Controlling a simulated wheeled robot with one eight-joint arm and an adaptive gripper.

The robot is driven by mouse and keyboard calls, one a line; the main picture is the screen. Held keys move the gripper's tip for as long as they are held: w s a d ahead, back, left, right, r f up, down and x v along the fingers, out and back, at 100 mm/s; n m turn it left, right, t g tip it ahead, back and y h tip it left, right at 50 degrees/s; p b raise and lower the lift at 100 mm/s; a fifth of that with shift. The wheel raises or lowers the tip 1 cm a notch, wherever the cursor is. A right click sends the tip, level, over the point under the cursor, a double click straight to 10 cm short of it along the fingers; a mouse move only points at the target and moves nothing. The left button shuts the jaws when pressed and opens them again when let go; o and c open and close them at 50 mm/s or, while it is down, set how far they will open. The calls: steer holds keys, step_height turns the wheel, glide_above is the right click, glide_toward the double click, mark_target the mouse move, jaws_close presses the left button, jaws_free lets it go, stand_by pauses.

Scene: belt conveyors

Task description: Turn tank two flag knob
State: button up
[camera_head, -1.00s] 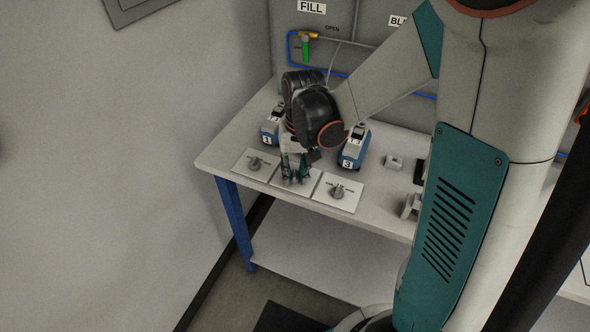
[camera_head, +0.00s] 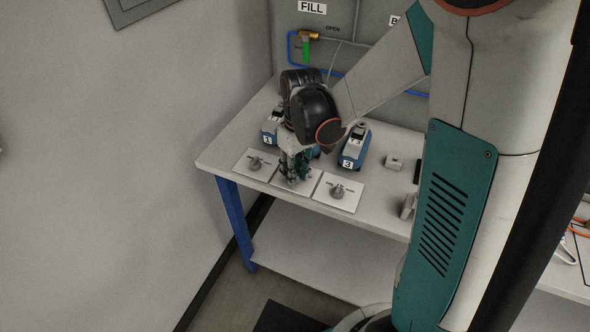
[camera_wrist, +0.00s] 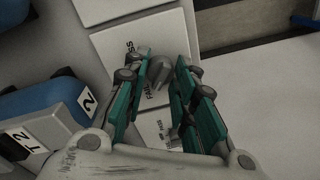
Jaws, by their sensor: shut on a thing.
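The tank two flag knob (camera_wrist: 159,70) is a small grey knob between my fingertips in the wrist view. My gripper (camera_wrist: 161,76) is shut on it, with green-padded fingers at its two sides. In the head view my gripper (camera_head: 291,179) points down at the middle white plate (camera_head: 309,186), and hides its knob. In the wrist view, printed PASS and FAIL labels show by the knob. The blue and white tank two unit (camera_wrist: 60,117), marked 2 and T2, lies at the left.
A left plate with a grey knob (camera_head: 256,163) and a right plate with a grey knob (camera_head: 338,191) flank the middle plate. Units marked 1 (camera_head: 269,135) and 3 (camera_head: 353,148) stand behind. Small grey parts lie farther right on the white table (camera_head: 225,158).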

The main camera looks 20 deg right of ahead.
steer(key=o, duration=1.1)
steer(key=r, duration=1.2)
steer(key=shift+w+d, duration=0.15)
steer(key=shift+d, duration=0.2)
steer(key=shift+s+a+r+m+t+h, duration=0.15)
steer(key=shift+s+r+m+t, duration=0.45)
steer(key=shift+s+t, duration=1.15)
steer(key=shift+s+a+r+m+t+h, duration=0.15)
steer(key=shift+s+r+m+t, duration=0.5)
steer(key=shift+s, duration=2.15)
steer(key=shift+s+a+r+m+t+h, duration=0.15)
steer(key=shift+s+r+m+t, duration=0.45)
steer(key=shift+s+t, duration=1.2)
